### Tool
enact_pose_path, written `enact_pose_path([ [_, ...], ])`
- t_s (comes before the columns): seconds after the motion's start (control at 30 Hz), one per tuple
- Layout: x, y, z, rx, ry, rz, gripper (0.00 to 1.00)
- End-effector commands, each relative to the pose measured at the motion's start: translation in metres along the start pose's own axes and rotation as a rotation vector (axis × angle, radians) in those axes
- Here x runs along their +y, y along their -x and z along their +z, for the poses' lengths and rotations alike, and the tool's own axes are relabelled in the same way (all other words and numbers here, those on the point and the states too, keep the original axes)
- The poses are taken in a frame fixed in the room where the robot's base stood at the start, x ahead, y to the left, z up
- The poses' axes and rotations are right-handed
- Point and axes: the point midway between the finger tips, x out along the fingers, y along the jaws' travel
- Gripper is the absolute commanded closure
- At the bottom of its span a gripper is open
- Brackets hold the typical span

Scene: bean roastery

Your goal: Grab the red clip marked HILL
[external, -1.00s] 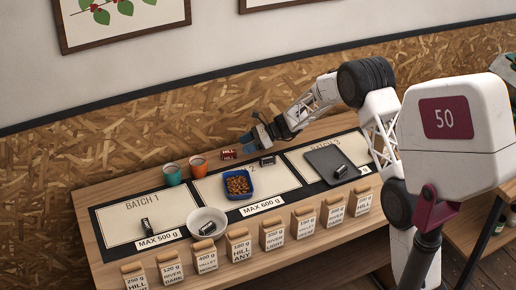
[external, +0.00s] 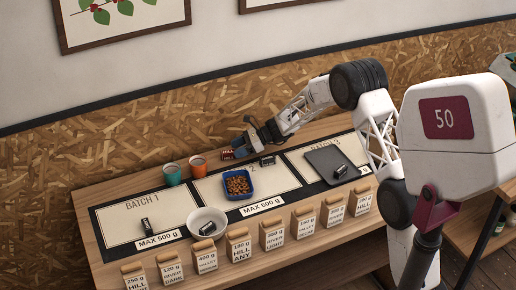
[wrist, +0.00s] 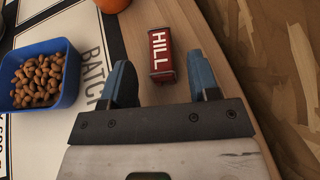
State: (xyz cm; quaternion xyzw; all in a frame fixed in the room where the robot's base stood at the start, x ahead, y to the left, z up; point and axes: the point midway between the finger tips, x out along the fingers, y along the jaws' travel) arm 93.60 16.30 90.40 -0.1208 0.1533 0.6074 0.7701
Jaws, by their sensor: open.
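The red clip (wrist: 161,54) lies on the wooden table with white HILL lettering facing up in the wrist view. It sits just ahead of my gripper (wrist: 163,82), roughly between the lines of the two blue fingertips. The fingers are apart with nothing held between them. In the external view the clip (external: 226,154) is small and partly covered by my gripper (external: 237,148), at the back edge of the table, right of the orange cup.
A blue tray of beans (wrist: 68,88) stands left of my gripper. An orange cup (external: 198,164) and a teal cup (external: 172,174) stand left of the clip. Black clips, a white bowl (external: 222,216), a dark tray (external: 318,154) and several labelled bags occupy the table.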

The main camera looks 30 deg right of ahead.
Motion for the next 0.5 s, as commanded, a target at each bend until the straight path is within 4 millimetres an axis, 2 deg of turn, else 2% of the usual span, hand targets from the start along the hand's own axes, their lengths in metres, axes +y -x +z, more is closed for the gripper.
enact_pose_path([
  [0.3,0.000,-0.035,0.000,0.000,0.000,0.001,0.45],
  [0.5,0.000,-0.042,0.000,0.000,0.000,0.000,0.45],
])
